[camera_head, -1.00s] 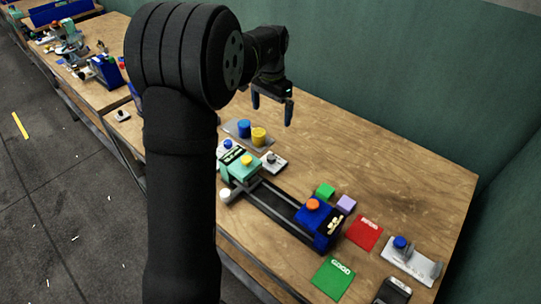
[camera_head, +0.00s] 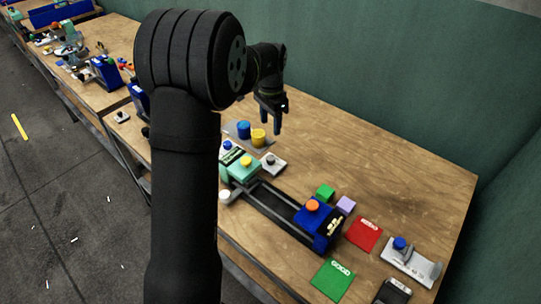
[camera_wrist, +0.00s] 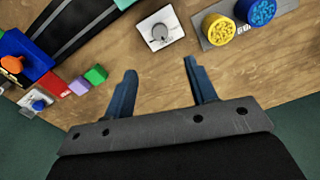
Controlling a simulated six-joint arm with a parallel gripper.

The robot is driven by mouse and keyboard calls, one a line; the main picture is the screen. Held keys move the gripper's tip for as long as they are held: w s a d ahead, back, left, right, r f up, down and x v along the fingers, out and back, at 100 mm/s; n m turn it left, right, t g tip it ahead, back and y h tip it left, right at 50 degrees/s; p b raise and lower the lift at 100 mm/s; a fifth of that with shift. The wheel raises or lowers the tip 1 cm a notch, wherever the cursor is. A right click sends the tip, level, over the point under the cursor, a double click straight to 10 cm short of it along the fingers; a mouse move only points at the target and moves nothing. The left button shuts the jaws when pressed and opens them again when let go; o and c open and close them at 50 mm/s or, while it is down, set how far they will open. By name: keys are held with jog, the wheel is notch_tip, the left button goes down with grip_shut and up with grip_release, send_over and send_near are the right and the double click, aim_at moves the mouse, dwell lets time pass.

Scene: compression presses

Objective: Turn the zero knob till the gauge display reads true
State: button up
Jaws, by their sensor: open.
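A small white plate with a grey round knob stands on the bench; the knob (camera_wrist: 160,32) shows at top centre in the wrist view and beside the green press in the head view (camera_head: 270,160). It looks like the zero knob; its marks are too small to read. My gripper (camera_head: 270,120) is open and empty, above the bench behind this plate. In the wrist view its fingertips (camera_wrist: 160,69) are apart, with bare wood between them and the knob plate beyond. I cannot make out a gauge reading; a dark handheld-like unit (camera_head: 393,291) is cut by the bottom edge.
Blue (camera_head: 243,129) and yellow (camera_head: 258,137) cylinders stand on a grey plate near the knob. A green press part (camera_head: 240,172) and a blue block with an orange top (camera_head: 318,228) sit on a rail frame. Green and purple cubes and red and green mats lie rightward.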

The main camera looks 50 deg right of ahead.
aim_at(271, 158)
notch_tip(271, 158, down, 15)
jog(key=shift+f, duration=0.1)
jog(key=shift+c, duration=0.4)
jog(key=c, duration=0.9)
jog(key=shift+n, duration=0.3)
jog(key=n, duration=0.5)
jog(key=shift+n, duration=0.3)
jog(key=n, duration=0.5)
jog(key=shift+n, duration=0.4)
